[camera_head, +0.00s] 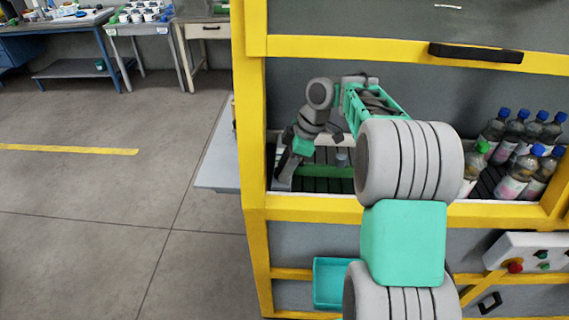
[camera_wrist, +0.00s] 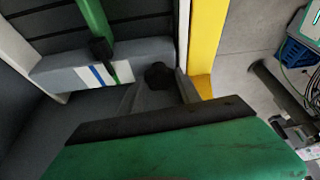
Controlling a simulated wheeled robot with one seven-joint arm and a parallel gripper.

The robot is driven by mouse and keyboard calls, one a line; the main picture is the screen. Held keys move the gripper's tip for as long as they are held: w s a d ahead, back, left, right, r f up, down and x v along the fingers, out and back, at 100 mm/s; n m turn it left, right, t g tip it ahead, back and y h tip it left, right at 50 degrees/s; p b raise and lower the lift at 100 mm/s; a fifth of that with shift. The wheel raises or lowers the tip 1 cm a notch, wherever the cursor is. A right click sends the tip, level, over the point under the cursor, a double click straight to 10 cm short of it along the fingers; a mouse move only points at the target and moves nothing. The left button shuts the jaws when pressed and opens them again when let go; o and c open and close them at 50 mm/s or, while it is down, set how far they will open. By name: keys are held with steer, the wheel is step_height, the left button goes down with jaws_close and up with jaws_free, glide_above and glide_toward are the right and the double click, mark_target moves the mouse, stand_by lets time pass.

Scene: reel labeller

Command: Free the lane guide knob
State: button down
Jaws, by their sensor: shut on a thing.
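The lane guide is a green bar (camera_head: 325,171) low inside the yellow-framed machine; in the wrist view the green bar (camera_wrist: 93,20) runs to a dark clamp above a grey block with white, blue and green marks (camera_wrist: 95,75). The black lane guide knob (camera_wrist: 158,74) is beside this block, to the right of the marks. My gripper (camera_head: 281,182) reaches down inside the machine's left opening. Its grey fingers are shut on the knob, whose lower part they hide. The knob is not distinguishable in the head view.
Several bottles with blue or green caps (camera_head: 520,150) stand at the right inside the machine. A yellow frame post (camera_head: 252,120) is close left of my gripper. A teal bin (camera_head: 335,283) and a control panel (camera_head: 530,257) are below. The floor at left is clear.

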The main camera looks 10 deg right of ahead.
steer(key=n+p, duration=0.1)
steer(key=n+g+p, duration=0.1)
steer(key=n, duration=0.1)
steer(key=n+p, duration=0.1)
steer(key=shift+w+r+n+g, duration=0.25)
steer(key=shift+n+g, duration=0.05)
steer(key=shift+g, duration=0.1)
steer(key=n+p, duration=0.1)
steer(key=n, duration=0.1)
steer(key=n+g+p, duration=0.1)
steer(key=n, duration=0.1)
steer(key=shift+w+f+h, duration=0.15)
steer(key=shift+f+h, duration=0.05)
steer(key=shift+h, duration=0.1)
steer(key=shift+a+n+g, duration=0.1)
steer(key=shift+n+g, duration=0.2)
steer(key=c, duration=1.1)
jaws_free()
